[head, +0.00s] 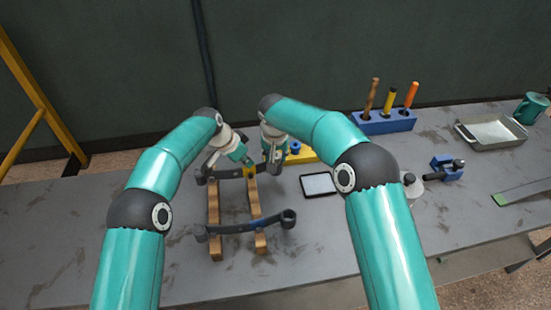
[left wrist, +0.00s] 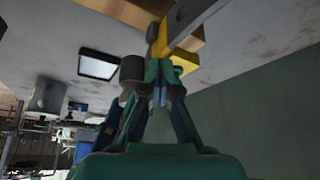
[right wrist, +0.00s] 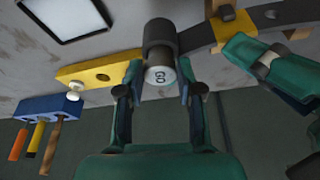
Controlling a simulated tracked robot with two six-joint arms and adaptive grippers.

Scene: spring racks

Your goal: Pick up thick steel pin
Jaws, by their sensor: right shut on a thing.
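The thick steel pin (right wrist: 160,77) shows its light, marked end face in the right wrist view, in line with the dark rolled eye (right wrist: 160,35) of the far leaf spring (head: 229,172). I cannot tell how deep it sits in the eye. My right gripper (right wrist: 161,88) is shut on the pin; it also shows in the head view (head: 274,158). My left gripper (head: 247,162) is at the yellow-banded part (left wrist: 162,45) of the same spring, close by. Its fingertips overlap the band in the left wrist view (left wrist: 157,88), so their closure is unclear.
A second leaf spring (head: 240,228) lies nearer on two wooden rails (head: 214,213). A yellow holed block (right wrist: 85,74) is beside the eye. A framed tablet (head: 318,185), a blue tool holder (head: 388,123), a metal tray (head: 465,130) and a blue vise (head: 446,172) stand rightward.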

